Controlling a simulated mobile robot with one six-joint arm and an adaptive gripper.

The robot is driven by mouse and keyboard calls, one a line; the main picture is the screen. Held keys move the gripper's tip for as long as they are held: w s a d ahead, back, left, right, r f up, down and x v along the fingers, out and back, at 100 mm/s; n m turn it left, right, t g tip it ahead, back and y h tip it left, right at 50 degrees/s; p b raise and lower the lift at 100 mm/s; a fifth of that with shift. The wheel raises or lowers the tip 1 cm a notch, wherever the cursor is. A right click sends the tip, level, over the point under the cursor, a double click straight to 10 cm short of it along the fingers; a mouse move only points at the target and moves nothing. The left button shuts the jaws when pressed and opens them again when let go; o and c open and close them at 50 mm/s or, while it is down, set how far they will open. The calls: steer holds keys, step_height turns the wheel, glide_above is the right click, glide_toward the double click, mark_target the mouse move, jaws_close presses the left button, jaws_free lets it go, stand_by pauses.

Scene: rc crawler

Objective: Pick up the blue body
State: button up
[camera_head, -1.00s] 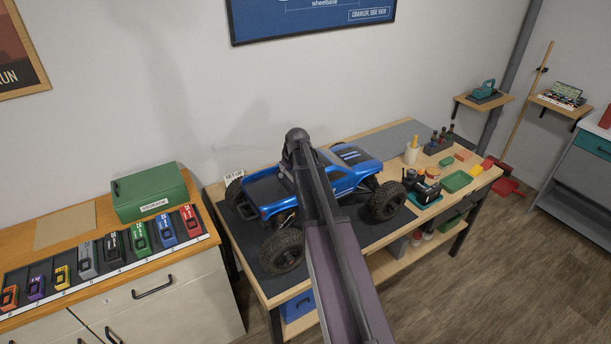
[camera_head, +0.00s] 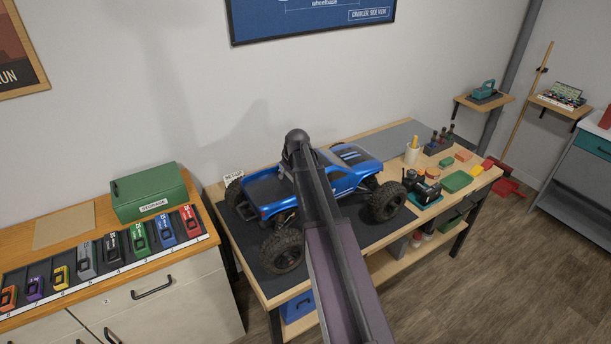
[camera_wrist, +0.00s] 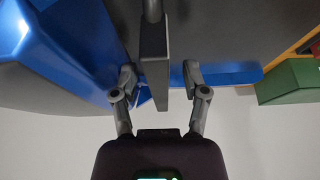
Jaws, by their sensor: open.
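The blue body (camera_head: 352,178) sits on the wheeled crawler on the dark mat of the bench, in the middle of the head view. My arm crosses in front of it and hides part of its middle. In the wrist view the blue body (camera_wrist: 75,45) fills the upper left, and a blue strip runs on behind my fingers. My gripper (camera_wrist: 159,70) is open, with one finger on each side of a dark bar (camera_wrist: 154,55). I cannot tell whether the fingers touch the bar or what it belongs to. In the head view the gripper is hidden.
A green storage box (camera_head: 150,192) stands on the left cabinet, behind a row of coloured blocks. A dark device on a teal tray (camera_head: 424,190) and small bins stand at the bench's right. The wall is close behind the bench.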

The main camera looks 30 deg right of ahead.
jaws_close()
steer(key=shift+r, duration=0.25)
stand_by(0.4)
step_height(320, 180, up, 10)
steer(key=p, duration=1)
steer(key=shift+p, duration=0.3)
